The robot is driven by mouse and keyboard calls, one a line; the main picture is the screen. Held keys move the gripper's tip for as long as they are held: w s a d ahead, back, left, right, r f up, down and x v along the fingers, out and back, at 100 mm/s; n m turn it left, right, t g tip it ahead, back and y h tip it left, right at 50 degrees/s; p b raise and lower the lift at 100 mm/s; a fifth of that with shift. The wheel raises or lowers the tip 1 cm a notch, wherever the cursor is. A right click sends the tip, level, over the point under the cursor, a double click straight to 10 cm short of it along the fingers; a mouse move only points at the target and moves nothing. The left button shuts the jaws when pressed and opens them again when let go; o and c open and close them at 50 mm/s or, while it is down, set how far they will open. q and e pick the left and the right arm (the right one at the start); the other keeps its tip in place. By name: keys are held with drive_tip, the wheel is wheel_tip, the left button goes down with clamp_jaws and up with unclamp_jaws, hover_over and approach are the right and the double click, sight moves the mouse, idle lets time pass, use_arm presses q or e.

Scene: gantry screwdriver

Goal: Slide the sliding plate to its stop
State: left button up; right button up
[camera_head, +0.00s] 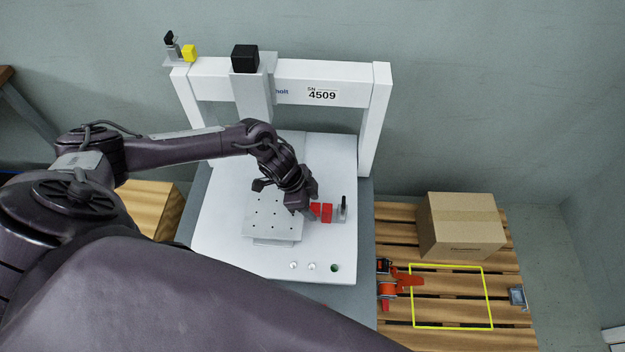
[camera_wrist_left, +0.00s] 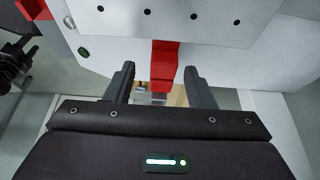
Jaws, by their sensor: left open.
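The sliding plate (camera_head: 262,222), a light grey plate with a grid of dark holes, lies on the white bed of the gantry machine. It also fills the top of the left wrist view (camera_wrist_left: 215,28). A red block (camera_head: 326,213) sits at the plate's right side, beside a grey bracket with a black knob (camera_head: 342,209). My left gripper (camera_head: 308,207) is low at the plate's right edge, next to the red block. In the left wrist view its two fingers are apart, with a red piece (camera_wrist_left: 164,65) between them; contact cannot be told. My right gripper is not in view.
The white gantry frame (camera_head: 378,110) stands behind the bed, with a carriage on its beam. To the right, a wooden pallet (camera_head: 395,212) holds a cardboard box (camera_head: 462,228) and an orange-red tool (camera_head: 395,282). White knobs and a green button (camera_head: 334,268) are at the bed's front.

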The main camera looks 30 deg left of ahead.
use_arm(q)
drive_tip(key=v, duration=0.5)
drive_tip(key=shift+s+r, duration=0.15)
drive_tip(key=shift+r, duration=0.15)
drive_tip(key=shift+a+r+p, duration=0.2)
drive_tip(key=shift+r+p, duration=0.1)
drive_tip(key=shift+r, duration=0.1)
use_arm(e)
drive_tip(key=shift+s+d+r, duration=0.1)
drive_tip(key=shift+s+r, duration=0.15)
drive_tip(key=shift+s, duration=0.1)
